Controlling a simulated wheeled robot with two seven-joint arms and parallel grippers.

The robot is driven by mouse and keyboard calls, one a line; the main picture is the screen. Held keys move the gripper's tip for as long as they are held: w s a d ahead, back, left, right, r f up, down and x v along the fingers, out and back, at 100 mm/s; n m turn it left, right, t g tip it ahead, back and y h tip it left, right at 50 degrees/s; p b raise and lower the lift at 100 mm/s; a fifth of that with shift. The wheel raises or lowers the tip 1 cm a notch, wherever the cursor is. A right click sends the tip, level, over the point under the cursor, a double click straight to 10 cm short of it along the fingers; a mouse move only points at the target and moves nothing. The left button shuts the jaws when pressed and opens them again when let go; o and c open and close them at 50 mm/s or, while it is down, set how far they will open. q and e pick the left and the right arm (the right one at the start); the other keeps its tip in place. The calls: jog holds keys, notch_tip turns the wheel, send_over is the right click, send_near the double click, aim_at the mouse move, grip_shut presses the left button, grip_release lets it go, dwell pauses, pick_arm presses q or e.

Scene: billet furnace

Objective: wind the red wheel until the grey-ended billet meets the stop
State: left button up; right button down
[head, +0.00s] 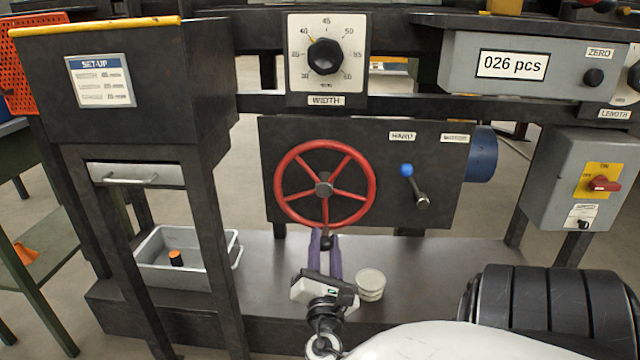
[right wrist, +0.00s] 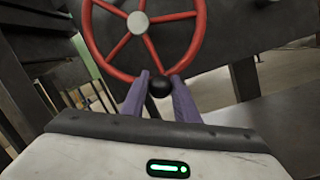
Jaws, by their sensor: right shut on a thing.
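The red wheel (head: 371,182) with several spokes stands upright on a dark panel (head: 290,135). It also shows in the right wrist view (right wrist: 172,17). A black knob (head: 326,243) sits at the bottom of its rim. My right gripper (head: 325,240) has its purple fingers on either side of this knob, shut on it; the right wrist view shows the knob (right wrist: 161,87) between the fingertips. I cannot see the grey-ended billet or the stop in either view. My left gripper is not in view.
A blue-knobbed lever (head: 408,172) is right of the wheel. Above are a WIDTH dial (head: 325,56) and a counter box (head: 512,65) reading 026 pcs. A round pale tin (head: 370,282) stands beside my right gripper. A grey bin (head: 162,268) stands left, behind a dark post.

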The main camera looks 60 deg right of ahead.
jog(key=shift+a+f, duration=0.1)
jog(key=c, duration=1.4)
grip_release()
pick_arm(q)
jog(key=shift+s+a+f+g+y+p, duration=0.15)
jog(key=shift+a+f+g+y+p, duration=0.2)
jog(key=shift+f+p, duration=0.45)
pick_arm(e)
jog(key=v, duration=1)
jog(key=shift+s+a, duration=0.1)
jog(key=shift+a, duration=0.05)
